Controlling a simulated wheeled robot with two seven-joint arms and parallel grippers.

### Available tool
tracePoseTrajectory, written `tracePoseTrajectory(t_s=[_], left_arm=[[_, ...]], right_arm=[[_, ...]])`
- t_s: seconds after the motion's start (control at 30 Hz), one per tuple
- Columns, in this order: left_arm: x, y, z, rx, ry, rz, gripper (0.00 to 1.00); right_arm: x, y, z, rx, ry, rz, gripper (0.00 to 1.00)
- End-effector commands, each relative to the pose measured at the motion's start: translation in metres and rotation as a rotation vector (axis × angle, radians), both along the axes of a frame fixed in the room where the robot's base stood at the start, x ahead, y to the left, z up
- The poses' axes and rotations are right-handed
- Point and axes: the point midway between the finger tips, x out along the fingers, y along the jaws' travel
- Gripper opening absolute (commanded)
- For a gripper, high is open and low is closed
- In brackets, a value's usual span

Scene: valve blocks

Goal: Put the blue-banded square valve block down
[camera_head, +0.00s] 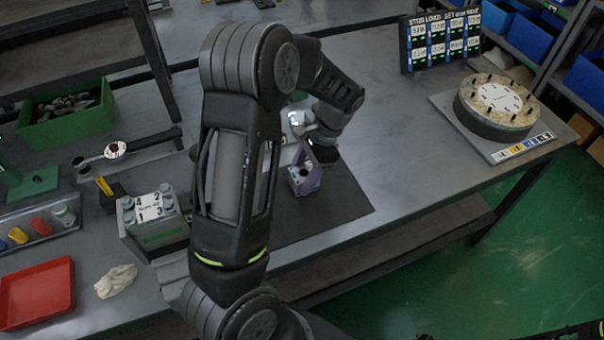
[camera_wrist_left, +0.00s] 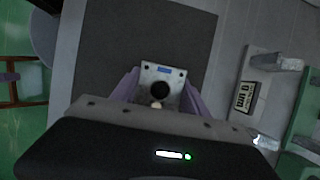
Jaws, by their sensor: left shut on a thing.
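The blue-banded square valve block (camera_head: 304,180) is a small grey block. In the wrist view the block (camera_wrist_left: 162,76) shows a pale square face with a dark round hole and a small blue mark. My left gripper (camera_head: 306,164) reaches down over the dark mat (camera_head: 340,197) and is shut on the block, with its purple fingers on either side of it. I cannot tell whether the block touches the mat. My right gripper does not show in either view.
A grey block fixture numbered 1 to 4 (camera_head: 152,222) stands left of the mat. A round turntable (camera_head: 497,103) sits at the right. A red tray (camera_head: 37,294) and a green bin (camera_head: 68,124) are at the left. The mat's right part is bare.

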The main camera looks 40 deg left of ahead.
Motion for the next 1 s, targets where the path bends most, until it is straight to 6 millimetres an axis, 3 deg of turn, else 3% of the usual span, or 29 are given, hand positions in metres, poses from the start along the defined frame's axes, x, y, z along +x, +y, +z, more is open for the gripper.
tracePoseTrajectory(t_s=[0.13,0.17,0.4,0.8,1.0], left_arm=[[0.0,0.0,-0.003,0.0,0.0,0.0,0.0],[0.0,0.0,-0.004,0.0,0.0,0.0,0.54],[0.0,0.0,-0.003,0.0,0.0,0.0,0.73],[0.001,0.0,0.003,0.0,-0.001,0.0,0.74],[0.011,-0.005,0.026,0.0,-0.005,0.0,0.74]], right_arm=[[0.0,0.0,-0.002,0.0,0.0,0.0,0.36],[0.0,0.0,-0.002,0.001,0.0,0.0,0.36],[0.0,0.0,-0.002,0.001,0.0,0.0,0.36],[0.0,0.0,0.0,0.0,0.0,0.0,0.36],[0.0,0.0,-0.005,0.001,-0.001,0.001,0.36]])
